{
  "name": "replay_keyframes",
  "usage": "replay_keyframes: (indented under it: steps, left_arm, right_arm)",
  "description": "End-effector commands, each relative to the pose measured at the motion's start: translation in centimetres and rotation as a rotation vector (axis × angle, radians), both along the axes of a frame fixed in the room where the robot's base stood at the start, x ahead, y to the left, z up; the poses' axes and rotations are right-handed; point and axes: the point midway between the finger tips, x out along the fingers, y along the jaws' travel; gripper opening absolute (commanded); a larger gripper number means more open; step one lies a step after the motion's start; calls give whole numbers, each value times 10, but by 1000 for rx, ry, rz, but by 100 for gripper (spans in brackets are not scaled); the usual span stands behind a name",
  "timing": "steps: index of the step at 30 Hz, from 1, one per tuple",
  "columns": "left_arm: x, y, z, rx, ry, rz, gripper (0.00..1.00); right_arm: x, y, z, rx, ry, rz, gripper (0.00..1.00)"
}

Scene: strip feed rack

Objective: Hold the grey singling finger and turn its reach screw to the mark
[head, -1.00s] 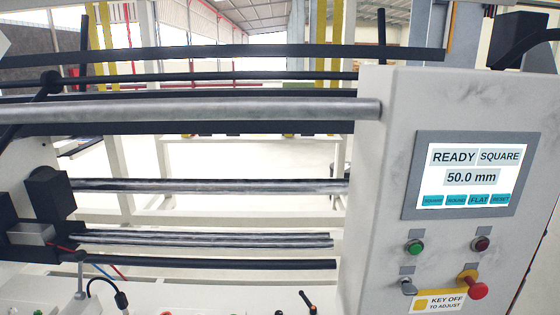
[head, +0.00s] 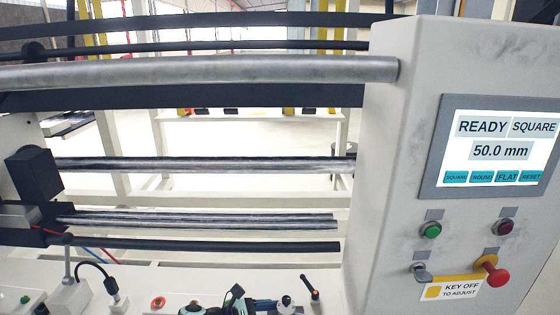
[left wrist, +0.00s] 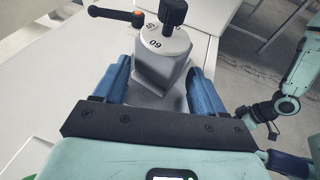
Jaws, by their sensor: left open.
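In the left wrist view my left gripper (left wrist: 160,85) is open, its two blue fingers on either side of a grey block (left wrist: 160,68). The block carries a round numbered dial (left wrist: 165,42) with a black knob (left wrist: 173,12) on top. I cannot tell whether the fingers touch the block, nor whether it is the singling finger or its reach screw. A teal arm of mine (left wrist: 300,65) with dark end parts shows at the right; its jaw state is unclear. In the head view, parts of my arms show only as small teal pieces at the bottom edge.
Metal bars (head: 200,72) cross the rack above the white deck.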

Motion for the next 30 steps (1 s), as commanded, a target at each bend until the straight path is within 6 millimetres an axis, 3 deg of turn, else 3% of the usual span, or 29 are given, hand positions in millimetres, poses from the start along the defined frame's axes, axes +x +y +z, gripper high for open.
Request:
replay_keyframes:
  steps: [6,17,19,20,30]
  left_arm:
    - [5,-16,-5,0,0,-1,70]
    - [6,-19,-6,1,1,-1,70]
    - [6,-19,-6,1,1,-1,52]
    - [6,-19,-6,1,1,-1,49]
    - [5,-19,-6,1,1,-1,50]
  right_arm:
    - [-4,0,-3,1,13,-1,45]
    - [-5,-1,-4,1,17,-1,45]
    - [-5,-1,-4,1,17,-1,45]
    - [-5,-1,-4,1,17,-1,45]
    - [-5,-1,-4,2,17,-1,45]
